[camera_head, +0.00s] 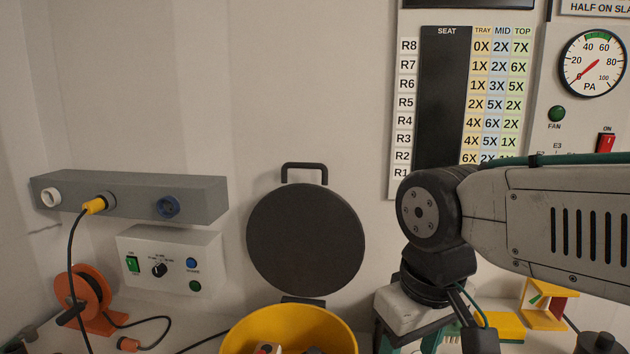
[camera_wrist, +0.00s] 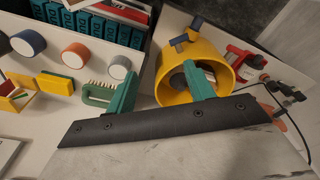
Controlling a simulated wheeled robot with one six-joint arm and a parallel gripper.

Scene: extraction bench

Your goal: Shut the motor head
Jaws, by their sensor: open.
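The motor head looks to be the dark round lid (camera_head: 305,240) with a black bar handle on its top edge. It stands upright, open, behind the yellow tub (camera_head: 290,325), with a dark hinge piece at its foot. The tub also shows in the wrist view (camera_wrist: 167,88), with small dark and grey items inside; I cannot make out the lid there. My gripper (camera_wrist: 160,72) is open, its two green fingers apart and nothing seen held between them. In the head view its body is right of the tub and below the lid's top; its fingertips are hidden there.
A grey socket rail (camera_head: 130,195) with a yellow plug and a control box (camera_head: 170,260) are on the left. An orange cable reel (camera_head: 85,295) stands below, its cable loose on the bench. Containers (camera_wrist: 75,55) line the wrist view's left.

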